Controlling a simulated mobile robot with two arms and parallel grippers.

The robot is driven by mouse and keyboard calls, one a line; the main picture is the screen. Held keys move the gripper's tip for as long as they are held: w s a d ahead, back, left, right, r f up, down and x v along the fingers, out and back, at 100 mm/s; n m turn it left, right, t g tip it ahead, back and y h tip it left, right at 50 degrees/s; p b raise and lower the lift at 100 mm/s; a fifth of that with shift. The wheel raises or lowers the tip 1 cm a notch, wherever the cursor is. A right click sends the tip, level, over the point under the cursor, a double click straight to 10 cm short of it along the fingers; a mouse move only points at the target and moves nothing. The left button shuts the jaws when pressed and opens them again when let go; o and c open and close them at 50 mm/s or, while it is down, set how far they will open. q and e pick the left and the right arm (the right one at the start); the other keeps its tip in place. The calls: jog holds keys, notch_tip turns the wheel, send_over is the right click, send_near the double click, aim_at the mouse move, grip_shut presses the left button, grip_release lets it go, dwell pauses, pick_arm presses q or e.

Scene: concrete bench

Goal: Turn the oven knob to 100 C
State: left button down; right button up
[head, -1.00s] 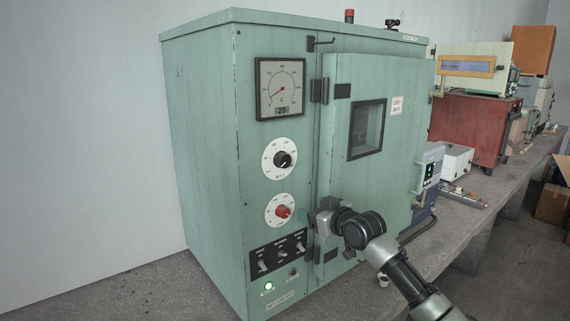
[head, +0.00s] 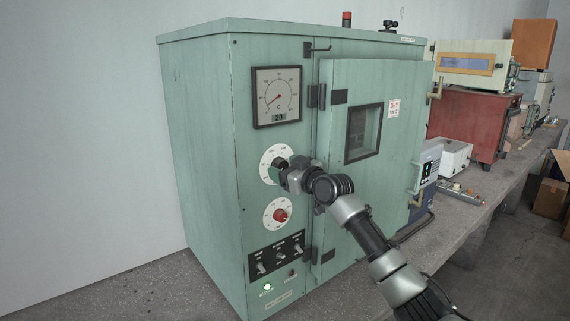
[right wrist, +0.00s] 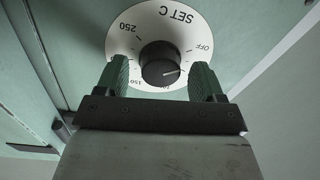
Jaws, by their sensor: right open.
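The green oven (head: 200,130) stands on the bench. Its upper white dial, marked SET C, (head: 270,153) is partly covered by my right gripper (head: 278,172) in the head view. In the right wrist view, the black knob (right wrist: 160,62) sits in the middle of this dial (right wrist: 190,28), seen upside down. The knob's white pointer line faces right in that picture; the number it points at is not readable. My right gripper (right wrist: 160,82) is open, with one green finger on each side of the knob. Gaps seem to show beside the knob. My left gripper is not in view.
A lower dial with a red knob (head: 280,215) and a switch panel (head: 277,256) lie below. A gauge (head: 278,96) with a small display reading 20 is above. The oven door (head: 350,200) is shut at the right, with a handle (head: 418,178).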

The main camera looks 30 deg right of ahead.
jog(key=shift+w, duration=0.2)
jog(key=c, duration=0.9)
